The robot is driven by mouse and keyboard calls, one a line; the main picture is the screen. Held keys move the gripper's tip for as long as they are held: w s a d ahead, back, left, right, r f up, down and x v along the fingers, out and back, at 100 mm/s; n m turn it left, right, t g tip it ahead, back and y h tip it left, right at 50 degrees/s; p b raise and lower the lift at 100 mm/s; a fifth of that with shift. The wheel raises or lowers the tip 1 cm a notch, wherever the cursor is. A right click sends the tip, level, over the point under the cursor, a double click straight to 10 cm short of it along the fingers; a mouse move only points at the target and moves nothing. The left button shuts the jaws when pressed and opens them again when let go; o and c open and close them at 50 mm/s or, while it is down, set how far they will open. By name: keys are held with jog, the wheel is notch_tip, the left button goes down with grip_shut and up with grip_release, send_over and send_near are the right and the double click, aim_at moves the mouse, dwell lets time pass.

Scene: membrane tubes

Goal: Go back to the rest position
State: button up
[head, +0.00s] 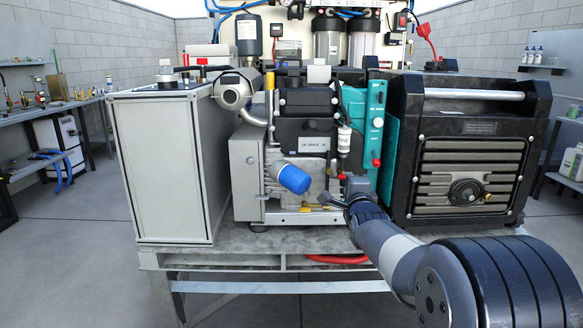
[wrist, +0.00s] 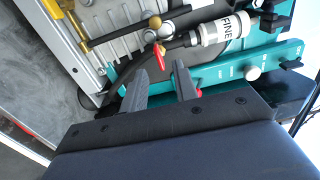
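My gripper (head: 331,199) is at the end of my arm, in front of the machine's lower middle in the head view. In the wrist view its two dark fingers (wrist: 158,82) stand apart with a gap between them and nothing held. A red valve handle (wrist: 160,58) on a brass fitting shows just beyond the fingertips; I cannot tell how far apart they are. Another red part (wrist: 198,93) is partly hidden by the right finger.
The engine unit (head: 305,140) with a blue filter (head: 293,179) stands near my gripper. A white FINE filter (head: 344,140) hangs by a teal panel (head: 378,125). A grey cabinet (head: 160,165) and a black generator (head: 465,150) flank them on a bench (head: 225,240). Floor is open at left.

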jog(key=w, duration=0.4)
dwell(0.4)
